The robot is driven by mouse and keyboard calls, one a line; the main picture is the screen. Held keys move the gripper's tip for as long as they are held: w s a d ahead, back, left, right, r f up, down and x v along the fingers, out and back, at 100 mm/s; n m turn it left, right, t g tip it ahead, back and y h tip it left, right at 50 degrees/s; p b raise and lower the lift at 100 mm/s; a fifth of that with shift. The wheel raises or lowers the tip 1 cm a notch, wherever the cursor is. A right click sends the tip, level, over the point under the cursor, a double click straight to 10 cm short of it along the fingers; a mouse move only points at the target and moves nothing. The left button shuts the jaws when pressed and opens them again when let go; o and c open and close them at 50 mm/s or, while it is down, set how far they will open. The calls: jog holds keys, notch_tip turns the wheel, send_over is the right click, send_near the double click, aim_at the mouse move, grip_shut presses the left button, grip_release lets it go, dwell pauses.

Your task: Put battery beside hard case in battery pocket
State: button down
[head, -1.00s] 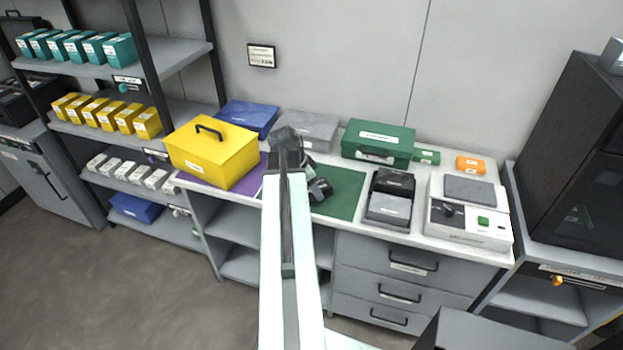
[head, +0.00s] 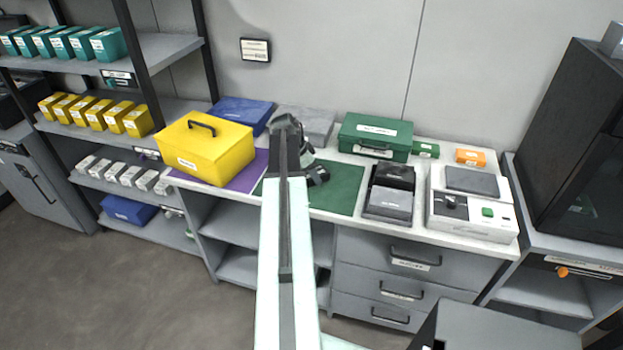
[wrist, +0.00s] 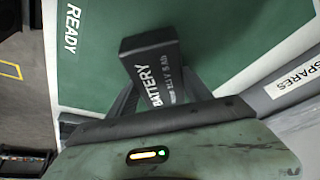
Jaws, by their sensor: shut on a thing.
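My gripper (wrist: 155,85) is shut on a black battery (wrist: 150,50), whose white lettering reads BATTERY. In the wrist view the battery is over the green mat (wrist: 90,75), which bears the word READY. In the head view the battery (head: 318,175) shows as a small dark block at the end of my arm, over the mat's left part. A yellow case (head: 205,150) with a handle stands left of the mat, and a green case (head: 375,137) stands behind it. I cannot tell which case is the hard case. No battery pocket can be made out.
Right of the mat are a black-and-grey unit (head: 388,205) and a white device (head: 472,225) with a green button. A grey case (head: 308,122) and a blue case (head: 242,112) stand behind. The mat's right part is clear. A tall black cabinet (head: 580,150) stands at right.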

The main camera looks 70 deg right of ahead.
jog(key=shift+w+r, duration=0.1)
jog(key=shift+w, duration=0.15)
jog(key=shift+c, duration=2.2)
grip_release()
jog(key=shift+s, duration=0.15)
jog(key=shift+a+r+p, duration=0.1)
jog(key=shift+r+p, duration=0.25)
jog(key=shift+p, duration=0.1)
jog(key=p+v, duration=1)
jog(key=v, duration=0.1)
jog(key=shift+r, duration=0.15)
